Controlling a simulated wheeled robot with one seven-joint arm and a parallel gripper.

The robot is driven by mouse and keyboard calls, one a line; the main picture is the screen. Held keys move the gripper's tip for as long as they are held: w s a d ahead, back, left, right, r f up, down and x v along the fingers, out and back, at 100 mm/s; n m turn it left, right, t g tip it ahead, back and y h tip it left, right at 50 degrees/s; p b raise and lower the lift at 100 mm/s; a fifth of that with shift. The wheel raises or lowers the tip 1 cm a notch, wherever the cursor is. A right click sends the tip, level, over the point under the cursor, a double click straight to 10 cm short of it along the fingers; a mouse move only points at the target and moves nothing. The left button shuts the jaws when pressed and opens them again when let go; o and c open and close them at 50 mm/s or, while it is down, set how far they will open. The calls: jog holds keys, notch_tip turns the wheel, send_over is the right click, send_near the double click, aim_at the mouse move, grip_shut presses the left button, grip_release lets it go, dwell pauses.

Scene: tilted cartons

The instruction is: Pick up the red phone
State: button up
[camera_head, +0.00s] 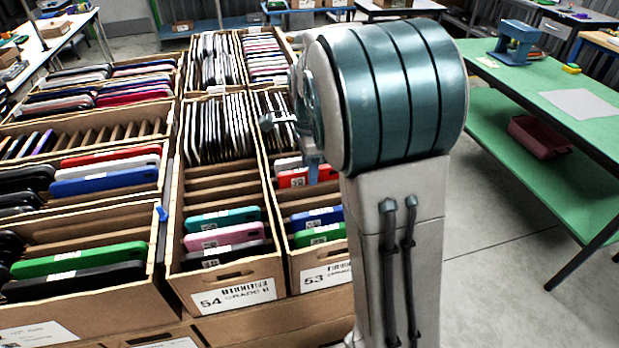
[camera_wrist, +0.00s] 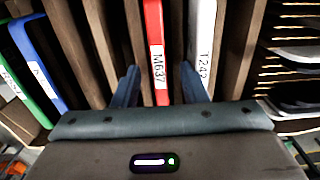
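A red phone with a white label reading M637 (camera_wrist: 153,40) stands on edge in a slot of the carton marked 53 (camera_head: 327,276). In the head view the red phone (camera_head: 293,179) is partly hidden by my arm and gripper. My gripper (camera_wrist: 160,80) is over the carton with its two blue fingers apart, one on each side of the red phone. Gaps show between the phone and both fingers. In the head view a finger of my gripper (camera_head: 312,165) shows just above the phone. A white phone (camera_wrist: 204,40) stands right of the right finger in the wrist view.
Brown dividers flank the phones. Blue (camera_head: 317,217) and green (camera_head: 320,234) phones stand nearer the carton's front. The carton marked 54 (camera_head: 237,296) adjoins on the left. Another red phone (camera_head: 110,156) lies farther left. A green table (camera_head: 560,100) stands right, with bare floor between.

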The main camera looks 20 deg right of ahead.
grip_shut()
